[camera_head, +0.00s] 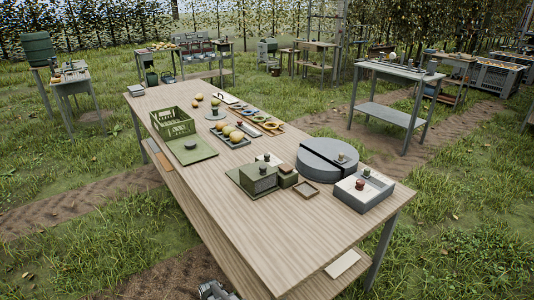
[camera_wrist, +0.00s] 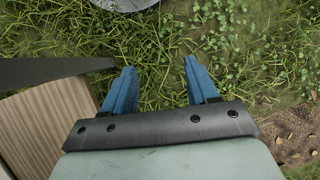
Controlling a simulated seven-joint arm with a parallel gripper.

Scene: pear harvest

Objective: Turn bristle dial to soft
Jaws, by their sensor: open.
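My gripper (camera_wrist: 160,84) shows in the wrist view with its two blue fingers spread apart and nothing between them. It hangs over grass, beside the wooden table's (camera_wrist: 42,125) edge. My gripper is far from these devices.
A green crate (camera_head: 173,124), a tray of pears (camera_head: 231,138) and a small scale-like stand (camera_head: 215,113) occupy the table's far half. The table's near left part is bare. Other work tables (camera_head: 385,70) stand on the grass behind.

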